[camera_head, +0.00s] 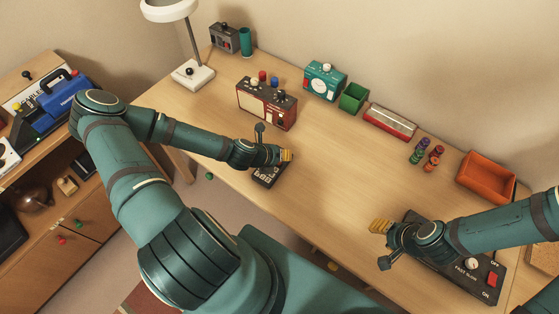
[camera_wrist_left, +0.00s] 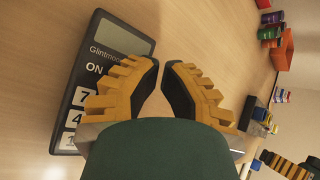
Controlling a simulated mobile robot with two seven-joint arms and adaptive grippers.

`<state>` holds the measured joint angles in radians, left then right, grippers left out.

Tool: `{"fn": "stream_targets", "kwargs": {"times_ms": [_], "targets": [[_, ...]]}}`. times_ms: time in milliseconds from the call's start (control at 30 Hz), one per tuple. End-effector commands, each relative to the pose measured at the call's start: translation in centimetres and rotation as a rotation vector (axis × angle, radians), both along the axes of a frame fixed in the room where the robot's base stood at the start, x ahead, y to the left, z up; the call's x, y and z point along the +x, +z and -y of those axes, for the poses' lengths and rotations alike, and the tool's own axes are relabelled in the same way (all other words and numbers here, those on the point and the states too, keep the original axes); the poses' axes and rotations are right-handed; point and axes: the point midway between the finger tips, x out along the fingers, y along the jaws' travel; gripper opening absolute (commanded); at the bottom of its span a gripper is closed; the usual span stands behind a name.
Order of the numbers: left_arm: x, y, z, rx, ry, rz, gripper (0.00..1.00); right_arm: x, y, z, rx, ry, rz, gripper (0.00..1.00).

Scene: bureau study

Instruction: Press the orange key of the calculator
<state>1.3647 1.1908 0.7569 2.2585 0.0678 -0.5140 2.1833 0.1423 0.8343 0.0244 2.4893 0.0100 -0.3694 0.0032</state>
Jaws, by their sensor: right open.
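The dark calculator (camera_head: 267,175) lies on the desk below my left gripper (camera_head: 287,155), which partly covers it in the head view. In the left wrist view the calculator (camera_wrist_left: 98,62) is at the left, with its grey display, an ON key and a few number keys showing. I cannot make out the orange key in either view. The left gripper (camera_wrist_left: 162,75) is to the right of the calculator's upper part in that view, with a small empty gap between its fingers. My right gripper (camera_head: 380,227) is open and empty, left of a black control box.
The black box (camera_head: 490,297) carries a red switch. A red radio (camera_head: 264,106), a teal device (camera_head: 325,81), a green bin (camera_head: 353,97) and an orange tray (camera_head: 487,177) stand along the back. A lamp (camera_head: 190,74) is at the left. The desk's middle is clear.

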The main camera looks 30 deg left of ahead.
Motion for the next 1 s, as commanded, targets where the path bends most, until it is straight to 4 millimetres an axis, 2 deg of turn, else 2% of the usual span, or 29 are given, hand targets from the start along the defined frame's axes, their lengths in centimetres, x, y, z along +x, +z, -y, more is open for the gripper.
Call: {"fn": "stream_targets", "kwargs": {"times_ms": [1000], "targets": [[0.0, -0.92, -0.01, 0.0, 0.0, 0.0, 0.0, 0.0, -0.37, 0.0, 0.0, 0.0, 0.0, 0.47]]}}
